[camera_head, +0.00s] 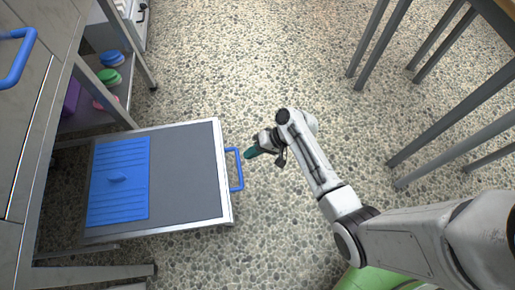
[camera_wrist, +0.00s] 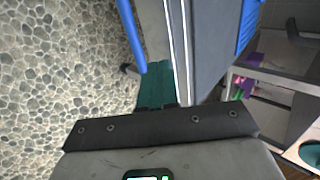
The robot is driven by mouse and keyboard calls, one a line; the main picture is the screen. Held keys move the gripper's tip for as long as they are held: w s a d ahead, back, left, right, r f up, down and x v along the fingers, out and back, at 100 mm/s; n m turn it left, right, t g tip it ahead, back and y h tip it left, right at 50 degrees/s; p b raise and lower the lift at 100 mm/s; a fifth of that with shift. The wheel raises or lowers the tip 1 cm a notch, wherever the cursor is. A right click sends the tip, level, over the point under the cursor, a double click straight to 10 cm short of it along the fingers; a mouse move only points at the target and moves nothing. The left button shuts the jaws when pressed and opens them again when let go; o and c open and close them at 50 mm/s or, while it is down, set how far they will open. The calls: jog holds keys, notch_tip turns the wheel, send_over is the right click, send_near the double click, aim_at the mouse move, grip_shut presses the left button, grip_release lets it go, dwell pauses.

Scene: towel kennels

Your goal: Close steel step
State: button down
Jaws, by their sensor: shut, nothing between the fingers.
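The steel step (camera_head: 185,170) is pulled out at the left of the head view. It has a dark grey top, a pale metal frame and a ribbed blue panel (camera_head: 118,180) on its left part. A blue handle (camera_head: 238,172) stands on its right edge. My gripper (camera_head: 249,153) has shut teal fingers beside the upper end of the handle, just to its right. In the wrist view the shut fingers (camera_wrist: 155,85) are empty, by the handle (camera_wrist: 132,35) and the step's pale front edge (camera_wrist: 176,45). I cannot tell whether they touch either.
A grey cabinet with another blue handle (camera_head: 16,58) stands at the far left. Shelves beside it hold a blue lid (camera_head: 112,58) and a green one (camera_head: 108,76). Table legs (camera_head: 440,130) stand at the right. A green object (camera_head: 375,280) lies below my arm. The pebbled floor between is clear.

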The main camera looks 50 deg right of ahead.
aim_at(224, 164)
jog(key=w+a+f, duration=0.1)
jog(key=w+a+f+b, duration=0.1)
jog(key=a, duration=0.1)
jog(key=w+a+f+b, duration=0.1)
jog(key=a, duration=0.1)
jog(key=shift+w, duration=0.25)
jog(key=shift+w+a, duration=0.35)
jog(key=shift+a, duration=0.05)
